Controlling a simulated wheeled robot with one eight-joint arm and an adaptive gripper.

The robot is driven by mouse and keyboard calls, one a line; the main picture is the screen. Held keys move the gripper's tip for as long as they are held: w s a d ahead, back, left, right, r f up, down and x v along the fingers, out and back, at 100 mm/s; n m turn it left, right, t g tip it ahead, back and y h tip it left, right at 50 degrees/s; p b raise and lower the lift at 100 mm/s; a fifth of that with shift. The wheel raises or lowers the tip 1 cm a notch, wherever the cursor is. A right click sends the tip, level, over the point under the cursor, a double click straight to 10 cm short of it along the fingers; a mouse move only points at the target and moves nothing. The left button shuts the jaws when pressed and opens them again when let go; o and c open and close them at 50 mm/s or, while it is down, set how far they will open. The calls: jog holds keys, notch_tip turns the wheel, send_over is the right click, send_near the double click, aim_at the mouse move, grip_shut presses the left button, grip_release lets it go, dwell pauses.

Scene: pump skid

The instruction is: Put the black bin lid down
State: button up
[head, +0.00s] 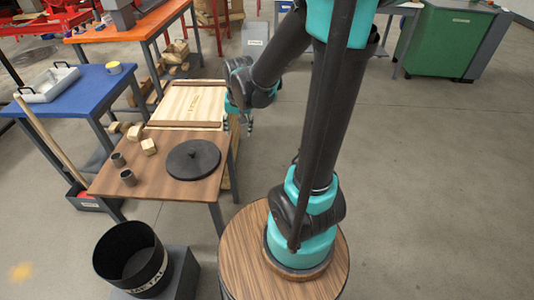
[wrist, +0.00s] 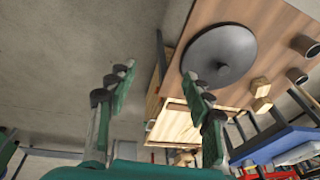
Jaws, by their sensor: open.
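The black bin lid (head: 193,159) is a round disc with a small knob, lying flat on the brown wooden table (head: 170,188) near its right edge. It also shows in the wrist view (wrist: 219,55), right of centre at the top. My gripper (head: 240,124) is beyond the lid and to its right, by the table's edge, apart from the lid. In the wrist view my gripper (wrist: 158,75) has its fingers spread wide with nothing between them. The black bin (head: 132,262) marked METAL stands open in front of the table.
Dark cups (head: 128,177) and wooden blocks (head: 149,146) stand left of the lid. A pale wooden board or box top (head: 190,104) is behind it. A blue table (head: 70,92) with a white tray (head: 50,83) is at the left. Floor at the right is clear.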

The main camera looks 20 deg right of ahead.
jog(key=s+d+f+n+t, duration=0.1)
jog(key=s+d, duration=0.5)
jog(key=s, duration=0.6)
jog(key=shift+s+d+f+n+t, duration=0.2)
jog(key=shift+d+f+n+t, duration=0.15)
jog(key=shift+f+n, duration=0.6)
